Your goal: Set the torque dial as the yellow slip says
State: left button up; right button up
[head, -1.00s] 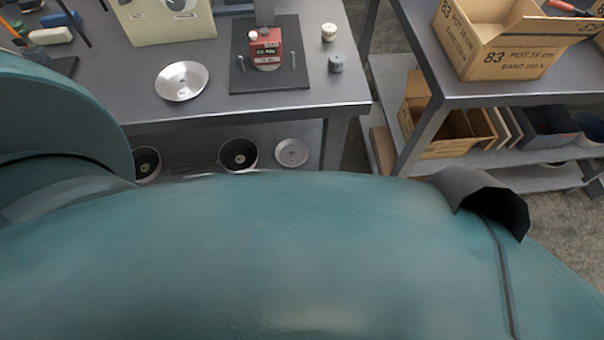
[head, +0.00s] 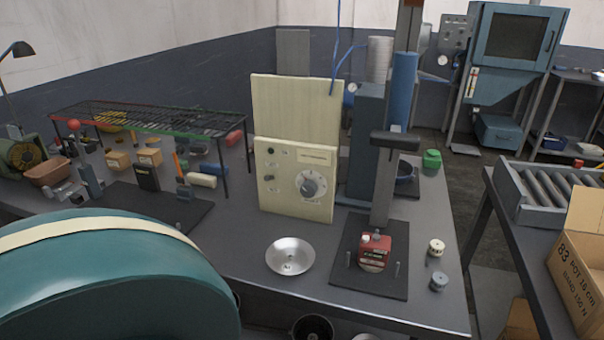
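A cream control box (head: 296,196) stands on the grey workbench in the head view. A round dial with a grey knob (head: 309,187) sits on the right of its front panel, with a scale around it too small to read. Small knobs or switches are on the panel's left part. I cannot make out a yellow slip in this view. Neither of my grippers shows.
A shallow metal dish (head: 290,256) lies in front of the box. To its right, a red device (head: 374,251) sits on a dark plate (head: 369,284) below a column. Two small cylinders stand beside it. A wire rack with tools is left. A cardboard box (head: 580,265) is far right.

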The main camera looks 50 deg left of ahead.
aim_at(308, 190)
jog(key=u, duration=1.55)
